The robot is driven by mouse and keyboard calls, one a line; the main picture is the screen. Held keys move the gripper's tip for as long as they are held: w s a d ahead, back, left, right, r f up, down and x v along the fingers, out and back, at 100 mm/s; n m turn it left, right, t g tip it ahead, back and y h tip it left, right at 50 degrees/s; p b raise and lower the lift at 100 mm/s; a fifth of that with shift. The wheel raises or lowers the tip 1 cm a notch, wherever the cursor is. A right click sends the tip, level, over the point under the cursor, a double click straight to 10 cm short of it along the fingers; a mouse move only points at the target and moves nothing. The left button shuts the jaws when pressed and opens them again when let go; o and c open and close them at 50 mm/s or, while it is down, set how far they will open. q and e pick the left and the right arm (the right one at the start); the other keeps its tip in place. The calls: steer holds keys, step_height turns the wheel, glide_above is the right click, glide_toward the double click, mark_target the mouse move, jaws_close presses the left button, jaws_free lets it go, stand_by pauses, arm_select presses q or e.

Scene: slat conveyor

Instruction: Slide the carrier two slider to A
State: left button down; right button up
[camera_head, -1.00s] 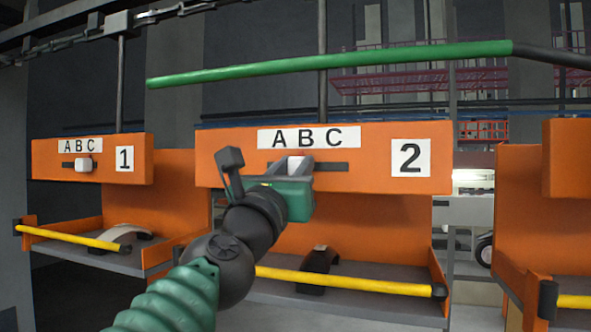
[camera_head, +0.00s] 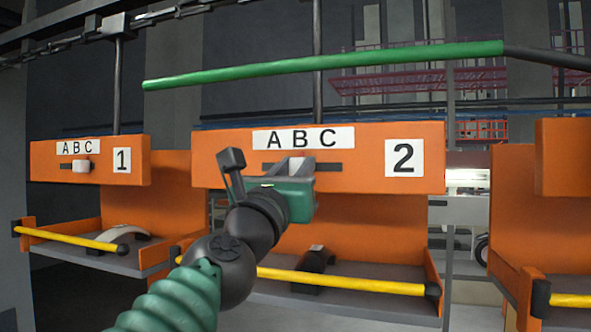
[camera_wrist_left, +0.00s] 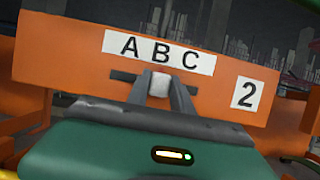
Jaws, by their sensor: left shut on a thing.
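Carrier two is an orange panel (camera_head: 220,160) marked with a 2 and an ABC label (camera_head: 303,138). Its slider is a small white block (camera_head: 297,166) in a dark horizontal slot below the letters. In the left wrist view the slider (camera_wrist_left: 159,84) sits under the B, near the middle of the slot. My left gripper (camera_head: 292,175) is in front of the panel, shut on the slider, with one finger on each side of it (camera_wrist_left: 159,92). The gripper body hides the lower part of the slider. My right gripper is not in view.
Carrier one (camera_head: 45,162) hangs at the left, its white slider (camera_head: 81,166) under the B. Another orange carrier (camera_head: 565,160) stands at the right. A yellow bar (camera_head: 350,281) crosses the front of carrier two's tray. A green rail (camera_head: 330,63) runs above.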

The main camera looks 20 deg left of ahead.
mark_target(271, 163)
arm_select(q)
steer(key=shift+w+f, duration=0.25)
steer(key=shift+f, duration=0.2)
steer(key=shift+a, duration=0.25)
steer(key=a+b, duration=0.2)
steer(key=a, duration=0.3)
steer(key=shift+w, duration=0.1)
steer(key=c, duration=1.2)
jaws_free()
steer(key=shift+r, duration=0.1)
steer(key=shift+o, duration=0.4)
steer(key=shift+a, duration=0.35)
